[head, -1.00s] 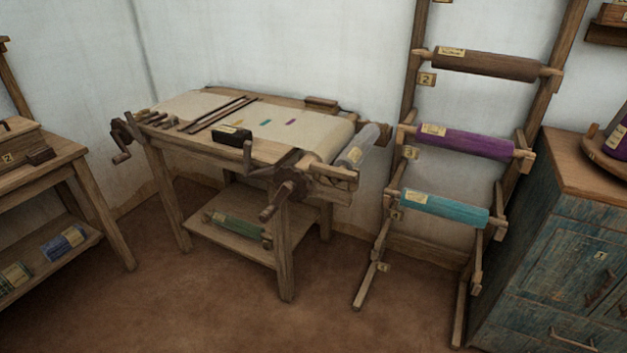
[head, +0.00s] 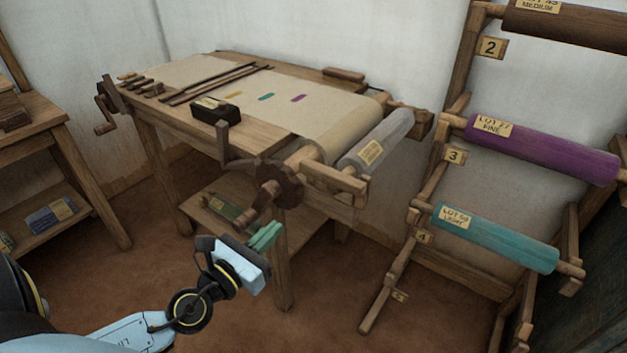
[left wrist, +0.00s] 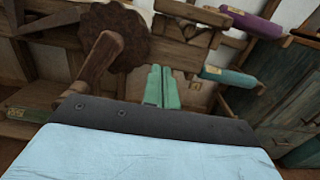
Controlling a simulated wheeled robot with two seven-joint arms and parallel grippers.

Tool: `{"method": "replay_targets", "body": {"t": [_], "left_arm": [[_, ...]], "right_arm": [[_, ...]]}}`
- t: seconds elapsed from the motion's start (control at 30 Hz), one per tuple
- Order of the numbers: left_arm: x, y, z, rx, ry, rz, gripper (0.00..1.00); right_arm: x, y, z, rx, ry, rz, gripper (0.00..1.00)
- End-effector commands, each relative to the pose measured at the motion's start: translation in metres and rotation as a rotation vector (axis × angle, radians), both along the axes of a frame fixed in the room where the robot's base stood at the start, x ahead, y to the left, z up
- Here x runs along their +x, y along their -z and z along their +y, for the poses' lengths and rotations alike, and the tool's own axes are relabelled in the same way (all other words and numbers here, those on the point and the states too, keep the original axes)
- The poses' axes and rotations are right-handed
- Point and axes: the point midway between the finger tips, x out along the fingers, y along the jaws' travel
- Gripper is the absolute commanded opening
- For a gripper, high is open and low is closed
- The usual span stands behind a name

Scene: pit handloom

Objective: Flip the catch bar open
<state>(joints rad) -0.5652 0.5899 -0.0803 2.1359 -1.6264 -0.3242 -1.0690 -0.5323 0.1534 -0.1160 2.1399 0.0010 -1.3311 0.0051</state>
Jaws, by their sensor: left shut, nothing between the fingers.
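The wooden loom table (head: 255,125) stands ahead with cloth running to its right end. A pale roll (head: 376,141) rests there in a bracket. A short wooden bar (head: 336,180) lies across the roll's near end. A dark toothed wheel (head: 280,184) with a crank handle sits below it, and a dark bent lever (head: 223,143) hangs to its left. I cannot tell surely which piece is the catch bar. My left gripper (head: 265,236) is shut and empty, below and apart from the crank. In the left wrist view its green fingers (left wrist: 161,87) sit right of the toothed wheel (left wrist: 115,35).
A rack with a purple roll (head: 540,148) and a teal roll (head: 495,238) stands to the right. A dark block (head: 215,112) lies on the loom's front edge. A side table (head: 45,125) is at left. The floor between is clear.

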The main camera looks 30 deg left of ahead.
Motion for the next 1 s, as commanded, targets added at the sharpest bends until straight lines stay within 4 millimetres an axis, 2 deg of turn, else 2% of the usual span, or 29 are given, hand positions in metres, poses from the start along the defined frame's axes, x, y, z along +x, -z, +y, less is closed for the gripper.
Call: {"method": "replay_targets", "body": {"t": [0.27,0.47,1.0], "left_arm": [[0.001,0.000,0.000,-0.001,-0.001,0.000,0.00],[0.012,-0.002,0.000,-0.004,-0.004,-0.002,0.00],[0.103,-0.007,-0.007,-0.004,-0.002,-0.002,0.00]], "right_arm": [[0.000,0.000,0.000,0.000,0.000,0.000,0.47],[0.000,0.007,-0.003,-0.006,0.000,0.005,0.47],[-0.007,0.054,-0.026,-0.039,0.000,0.033,0.47]]}}
